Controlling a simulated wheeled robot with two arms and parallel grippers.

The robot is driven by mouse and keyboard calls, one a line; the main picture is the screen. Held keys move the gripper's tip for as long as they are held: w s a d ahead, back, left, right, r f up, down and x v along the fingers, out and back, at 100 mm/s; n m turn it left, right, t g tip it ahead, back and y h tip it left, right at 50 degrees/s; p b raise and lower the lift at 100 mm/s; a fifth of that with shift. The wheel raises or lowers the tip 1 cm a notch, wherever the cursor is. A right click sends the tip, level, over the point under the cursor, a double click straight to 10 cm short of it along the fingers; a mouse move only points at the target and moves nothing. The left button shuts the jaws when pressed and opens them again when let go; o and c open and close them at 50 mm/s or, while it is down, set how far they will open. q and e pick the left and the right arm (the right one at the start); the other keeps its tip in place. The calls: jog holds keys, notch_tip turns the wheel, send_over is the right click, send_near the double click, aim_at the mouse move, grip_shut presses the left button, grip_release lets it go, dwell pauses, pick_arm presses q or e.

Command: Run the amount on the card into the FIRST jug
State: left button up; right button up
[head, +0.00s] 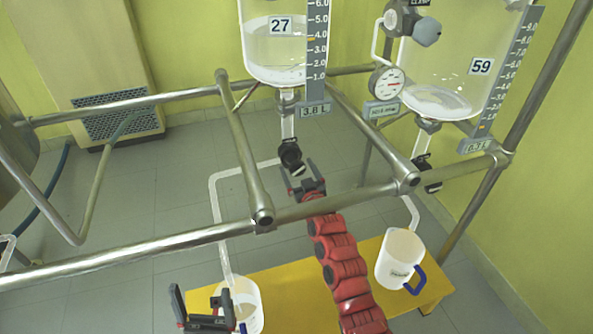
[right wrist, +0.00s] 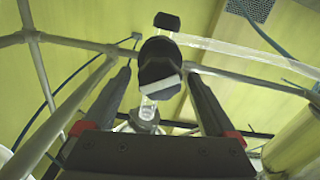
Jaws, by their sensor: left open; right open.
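Glass reactor 27 (head: 262,55) hangs at top centre with liquid in it and a scale (head: 317,45) on its right; a plate (head: 314,110) below reads 3.8 L. Its black outlet valve (head: 291,157) leads into a clear tube (head: 214,200) that runs down to a white jug (head: 250,292) at the lower left. My right gripper (head: 302,180) is open just below and in front of the valve; the right wrist view shows a black valve handle (right wrist: 158,62) between its fingers, contact unclear. My left gripper (head: 203,308) is open beside the white jug, partly covering it. No separate card is clear.
Reactor 59 (head: 450,75) hangs at right with a gauge (head: 387,82) and a plate (head: 478,146) reading about 6.7 L. A second white jug (head: 399,258) with a blue handle stands below it on the yellow bench (head: 300,287). Steel rails (head: 150,245) cross around the reactors.

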jog(key=shift+w+a, duration=0.2)
jog(key=shift+w, duration=0.45)
jog(key=shift+c, duration=0.4)
jog(key=c, duration=1.3)
jog(key=shift+m, duration=0.3)
jog(key=shift+d+m+b, duration=0.1)
jog(key=shift+m+b, duration=0.25)
jog(key=shift+m, duration=2.35)
jog(key=shift+f, duration=0.1)
